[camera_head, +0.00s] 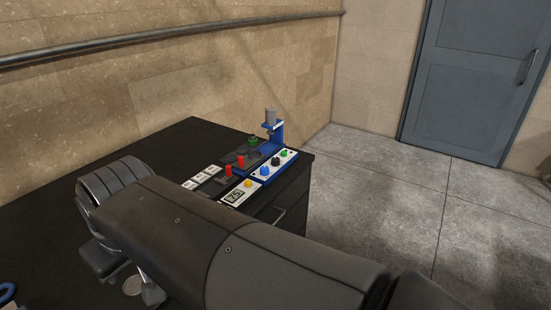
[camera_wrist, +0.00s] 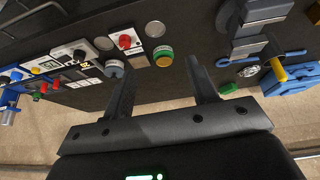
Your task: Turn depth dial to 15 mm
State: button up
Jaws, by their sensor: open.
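A small blue press (camera_head: 278,132) stands near the far right corner of the black bench in the head view. Its white front panel carries a blue knob (camera_head: 264,171), a black knob (camera_head: 275,160) and a green knob (camera_head: 283,153). No label is readable, so I cannot tell which is the depth dial. In the wrist view my gripper (camera_wrist: 158,63) is open and empty. A black knob (camera_wrist: 80,55) is farther left. No contact is visible.
In the head view, a display (camera_head: 234,196) and a yellow knob (camera_head: 248,183) sit in front of the press, near red pieces (camera_head: 228,170). In the wrist view, a blue fixture with a yellow handle (camera_wrist: 278,69) is on the right. My arm covers much of the bench.

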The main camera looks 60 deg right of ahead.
jog(key=w+d+r+g+h, duration=0.1)
jog(key=w+d+r, duration=0.4)
jog(key=w+d, duration=0.2)
jog(key=w+d+r+g, duration=0.1)
jog(key=w+d+r, duration=0.3)
jog(key=w+d, duration=0.35)
jog(key=w+d+f+n+g, duration=0.1)
jog(key=w+d, duration=0.4)
jog(key=d, duration=0.8)
jog(key=w+d+f, duration=0.1)
jog(key=w+d, duration=0.4)
jog(key=d, duration=0.8)
jog(key=n+g, duration=0.1)
jog(key=g, duration=0.1)
send_near(275, 159)
jog(key=shift+y, duration=0.3)
jog(key=f, duration=0.6)
jog(key=d+f, duration=0.1)
jog(key=f, duration=0.2)
jog(key=shift+w, duration=0.15)
